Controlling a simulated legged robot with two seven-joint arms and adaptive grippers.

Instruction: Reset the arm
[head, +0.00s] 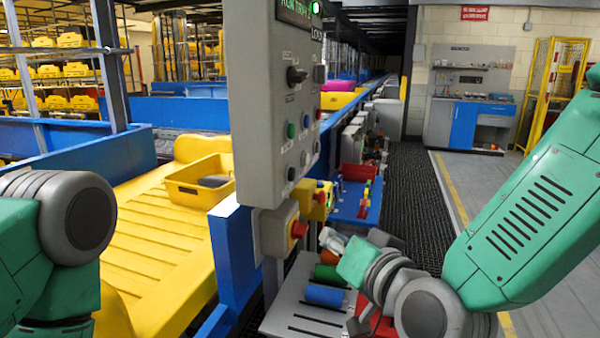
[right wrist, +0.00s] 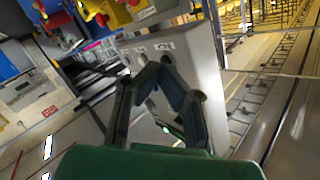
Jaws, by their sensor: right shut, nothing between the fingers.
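My right arm comes in from the right in the head view, bent at the elbow. My right gripper (head: 333,241) points up and to the left near the grey control panel (head: 272,100), small and partly hidden by the wrist. In the right wrist view the dark fingers of my right gripper (right wrist: 167,68) are shut and empty, with the panel behind them; I cannot tell if they touch it. My left arm shows only as a green and grey joint at the left edge of the head view; its gripper is out of view.
A yellow tray (head: 192,196) with a grey item stands on the yellow conveyor (head: 150,240) at left. A metal shelf (head: 288,308) holds a blue cylinder (head: 324,295) and a green cylinder (head: 328,273) below my right wrist. A dark walkway (head: 410,185) is clear at right.

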